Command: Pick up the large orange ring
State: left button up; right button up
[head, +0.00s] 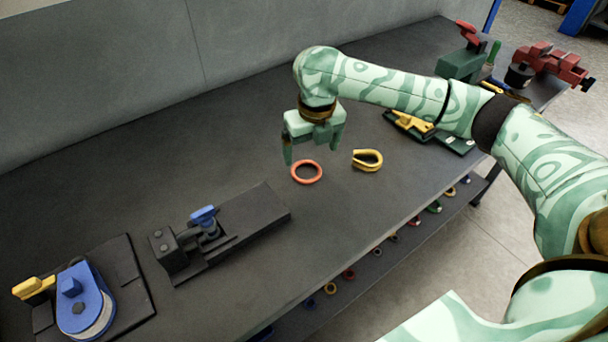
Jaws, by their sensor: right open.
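The orange ring (306,181) lies flat on the dark workbench near its middle. My right gripper (311,157) points down just behind and above the ring, with its fingers spread and nothing between them. One finger hangs to the left of the ring and the other to its upper right. The whole ring outline shows, apart from the gripper. I cannot tell the exact height of the fingertips over the bench. My left gripper is not in view.
A yellow thimble-shaped loop (368,169) lies close to the right of the ring. A red vise (553,66) is at far right. The back left bench is clear.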

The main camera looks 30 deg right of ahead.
aim_at(306, 173)
jog(key=shift+f, duration=0.5)
jog(key=f+b, duration=0.2)
jog(key=f, duration=0.1)
jog(key=f+b, duration=0.1)
jog(key=f, duration=0.1)
jog(key=shift+w+a, duration=0.35)
jog(key=shift+w, duration=0.05)
jog(key=shift+r, duration=0.25)
jog(key=c, duration=1.1)
